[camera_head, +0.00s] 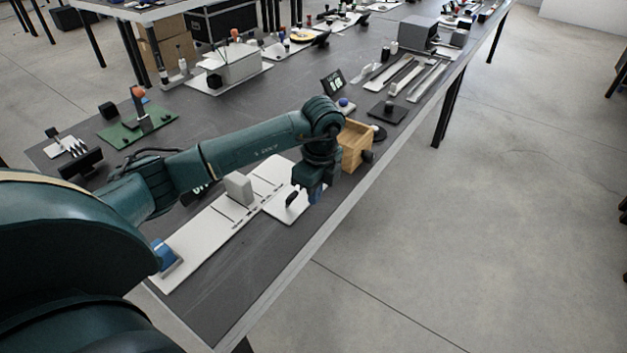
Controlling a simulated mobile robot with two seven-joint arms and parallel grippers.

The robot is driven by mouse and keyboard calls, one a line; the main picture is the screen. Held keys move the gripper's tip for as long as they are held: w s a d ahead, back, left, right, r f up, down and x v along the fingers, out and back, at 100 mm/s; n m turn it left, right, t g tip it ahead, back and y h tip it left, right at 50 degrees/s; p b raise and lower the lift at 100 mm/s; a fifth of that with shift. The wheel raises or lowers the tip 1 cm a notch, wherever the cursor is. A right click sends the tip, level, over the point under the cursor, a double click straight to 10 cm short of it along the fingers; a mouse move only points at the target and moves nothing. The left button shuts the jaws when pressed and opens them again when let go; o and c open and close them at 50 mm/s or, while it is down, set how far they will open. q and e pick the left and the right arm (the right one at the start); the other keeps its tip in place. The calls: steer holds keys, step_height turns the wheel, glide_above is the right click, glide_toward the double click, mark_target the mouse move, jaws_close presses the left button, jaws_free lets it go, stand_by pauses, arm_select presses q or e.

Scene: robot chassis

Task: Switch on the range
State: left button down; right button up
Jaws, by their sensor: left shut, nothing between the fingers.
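My left arm reaches in from the left across the dark table. My left gripper (316,194) points down, shut and empty, over the near edge of a white board (283,187). A small black knob or lever (292,198) stands on this board just left of the gripper. I cannot tell whether the gripper touches it. No thing is clearly recognisable as the range; this board with its black part may be its control. My right gripper is not in view.
A longer white board (205,238) with slots, a grey block (239,188) and a blue part (165,256) lies left of the gripper. A wooden box (354,146) stands close behind the wrist. Several other fixtures fill the table farther back. The table's front strip is clear.

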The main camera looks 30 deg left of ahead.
mark_target(292, 197)
arm_select(q)
steer(key=f, duration=0.5)
steer(key=shift+a+f, duration=0.1)
steer(key=shift+a, duration=0.25)
steer(key=shift+w+a+r+p, duration=0.1)
steer(key=shift+a+r+p, duration=0.25)
steer(key=shift+a, duration=0.25)
steer(key=shift+w+a+r+p, duration=0.1)
steer(key=shift+a+r+p, duration=0.2)
steer(key=shift+a, duration=0.25)
steer(key=shift+a+r, duration=0.2)
steer(key=shift+a, duration=0.35)
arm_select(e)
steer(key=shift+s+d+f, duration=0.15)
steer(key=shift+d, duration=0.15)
arm_select(q)
steer(key=shift+a+r, duration=0.1)
steer(key=shift+a, duration=0.05)
